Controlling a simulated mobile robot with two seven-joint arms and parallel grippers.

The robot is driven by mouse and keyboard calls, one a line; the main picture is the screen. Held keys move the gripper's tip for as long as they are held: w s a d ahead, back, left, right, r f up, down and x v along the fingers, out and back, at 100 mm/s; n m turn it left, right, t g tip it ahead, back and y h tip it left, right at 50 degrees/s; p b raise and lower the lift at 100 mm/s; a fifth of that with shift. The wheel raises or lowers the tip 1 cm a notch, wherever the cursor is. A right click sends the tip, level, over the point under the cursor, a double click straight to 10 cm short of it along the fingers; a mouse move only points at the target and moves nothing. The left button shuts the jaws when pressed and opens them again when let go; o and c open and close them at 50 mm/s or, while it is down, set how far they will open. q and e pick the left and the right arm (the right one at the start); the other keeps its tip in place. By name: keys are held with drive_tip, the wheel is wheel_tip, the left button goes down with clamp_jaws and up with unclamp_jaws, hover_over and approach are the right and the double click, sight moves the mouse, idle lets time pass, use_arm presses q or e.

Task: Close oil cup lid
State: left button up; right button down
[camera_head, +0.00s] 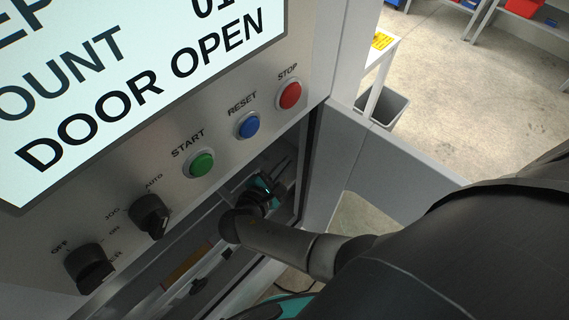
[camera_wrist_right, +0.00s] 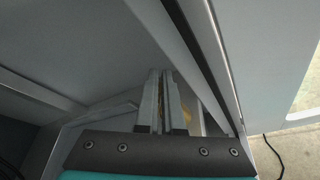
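My right gripper (camera_wrist_right: 161,72) reaches into the open bay below the control panel. In the wrist view its two grey fingers lie close together, with a narrow dark gap between them and nothing clearly held. In the head view the gripper (camera_head: 282,172) is small and dim inside the bay. A small yellowish thing (camera_wrist_right: 187,116) shows partly behind the fingers in the wrist view; I cannot tell if it belongs to the oil cup. I cannot make out the oil cup or its lid in either view. My left gripper is not in view.
The control panel has a green START button (camera_head: 201,164), a blue RESET button (camera_head: 248,125), a red STOP button (camera_head: 291,95) and two black knobs. Its screen (camera_head: 130,80) reads DOOR OPEN. Frame walls border my right arm closely. A grey bin (camera_head: 388,108) stands beyond.

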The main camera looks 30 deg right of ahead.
drive_tip(key=shift+d, duration=0.1)
drive_tip(key=c, duration=1.1)
unclamp_jaws()
drive_tip(key=shift+o, duration=0.3)
drive_tip(key=shift+s+f, duration=0.1)
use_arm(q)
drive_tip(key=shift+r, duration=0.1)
